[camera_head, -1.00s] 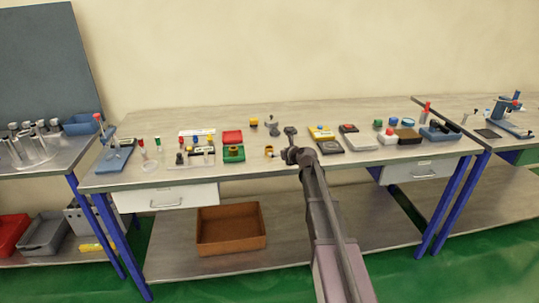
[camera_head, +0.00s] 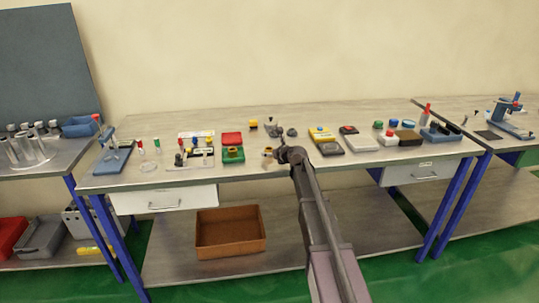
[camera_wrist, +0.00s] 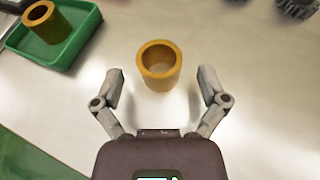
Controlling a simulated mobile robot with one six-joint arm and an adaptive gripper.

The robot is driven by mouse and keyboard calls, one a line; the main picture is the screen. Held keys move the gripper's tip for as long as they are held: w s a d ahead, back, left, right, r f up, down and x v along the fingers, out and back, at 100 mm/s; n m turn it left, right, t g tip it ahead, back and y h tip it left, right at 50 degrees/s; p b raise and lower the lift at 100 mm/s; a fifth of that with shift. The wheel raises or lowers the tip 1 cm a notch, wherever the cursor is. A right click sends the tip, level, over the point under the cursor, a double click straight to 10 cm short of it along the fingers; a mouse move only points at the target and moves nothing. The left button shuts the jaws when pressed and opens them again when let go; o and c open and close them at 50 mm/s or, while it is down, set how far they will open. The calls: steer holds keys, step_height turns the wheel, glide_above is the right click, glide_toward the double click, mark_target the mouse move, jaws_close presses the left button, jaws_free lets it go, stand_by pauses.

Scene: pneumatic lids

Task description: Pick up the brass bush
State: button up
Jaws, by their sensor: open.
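A brass bush (camera_wrist: 160,66), a short hollow yellow cylinder, stands upright on the bench top in the wrist view. My gripper (camera_wrist: 160,84) is open, with one finger to each side of the bush and a gap on both sides. I see no contact. A second brass-coloured bush (camera_wrist: 42,22) stands in a green tray (camera_wrist: 75,45) at the upper left. In the head view, the bush (camera_head: 267,152) shows small at the bench's front, partly hidden by my gripper (camera_head: 279,157). The green tray there (camera_head: 232,155) is just left of it.
Dark grey geared parts (camera_wrist: 298,8) lie beyond to the upper right. Yellow and grey boxes (camera_head: 326,142) stand to the right on the bench. Pegs and small blocks stand left of the tray. The bench's front edge is close by.

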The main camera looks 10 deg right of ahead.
steer(key=shift+x, duration=1.05)
jaws_close()
